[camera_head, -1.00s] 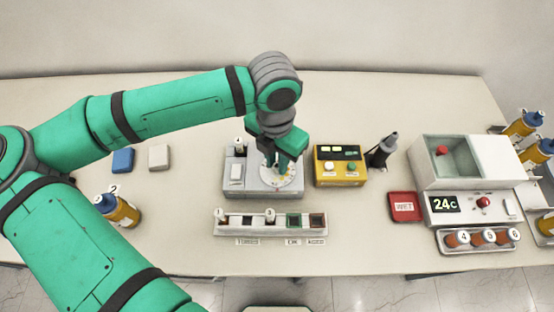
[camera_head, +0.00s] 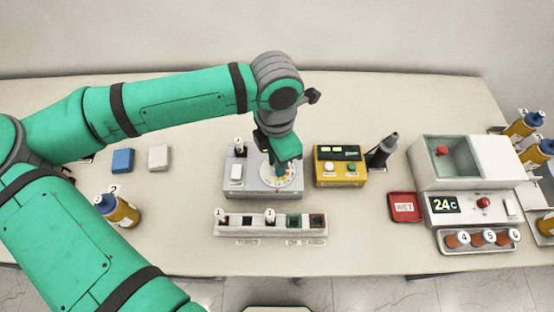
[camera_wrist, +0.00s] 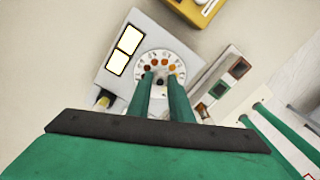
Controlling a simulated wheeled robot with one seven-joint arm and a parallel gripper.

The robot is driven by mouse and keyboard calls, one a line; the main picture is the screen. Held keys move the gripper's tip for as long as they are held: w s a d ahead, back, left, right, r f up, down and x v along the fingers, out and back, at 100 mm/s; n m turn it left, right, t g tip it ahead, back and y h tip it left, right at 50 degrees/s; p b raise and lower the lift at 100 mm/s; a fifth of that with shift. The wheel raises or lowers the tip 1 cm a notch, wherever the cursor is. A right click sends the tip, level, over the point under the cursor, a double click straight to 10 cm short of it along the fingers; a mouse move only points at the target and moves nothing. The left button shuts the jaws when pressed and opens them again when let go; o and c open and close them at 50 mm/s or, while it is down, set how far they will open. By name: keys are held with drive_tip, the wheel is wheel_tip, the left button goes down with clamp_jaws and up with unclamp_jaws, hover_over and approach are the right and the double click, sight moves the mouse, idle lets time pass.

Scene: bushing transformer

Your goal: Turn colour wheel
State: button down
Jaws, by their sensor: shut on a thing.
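The colour wheel (camera_wrist: 176,59) is a white disc with a ring of orange and brown spots, set on a grey device (camera_head: 236,177). In the head view the wheel (camera_head: 290,181) is partly covered by my gripper (camera_head: 283,172), which reaches down onto it from above. In the wrist view my gripper's two green fingers (camera_wrist: 160,80) are close together at the wheel's middle, shut on its centre knob. The knob is mostly hidden between the fingertips. Two lit windows (camera_wrist: 124,50) show on the device beside the wheel.
A yellow box (camera_head: 340,167) stands right of the device. A white rack (camera_head: 250,230) with numbered slots lies in front. A bottle (camera_head: 118,211) stands at left, a red WET tray (camera_head: 404,207) and a 24C bath unit (camera_head: 470,205) at right.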

drive_tip(key=c, duration=1.6)
unclamp_jaws()
drive_tip(key=shift+r, duration=0.1)
wheel_tip(320, 180, up, 11)
drive_tip(key=shift+w+a+f, duration=0.1)
drive_tip(key=shift+f, duration=0.1)
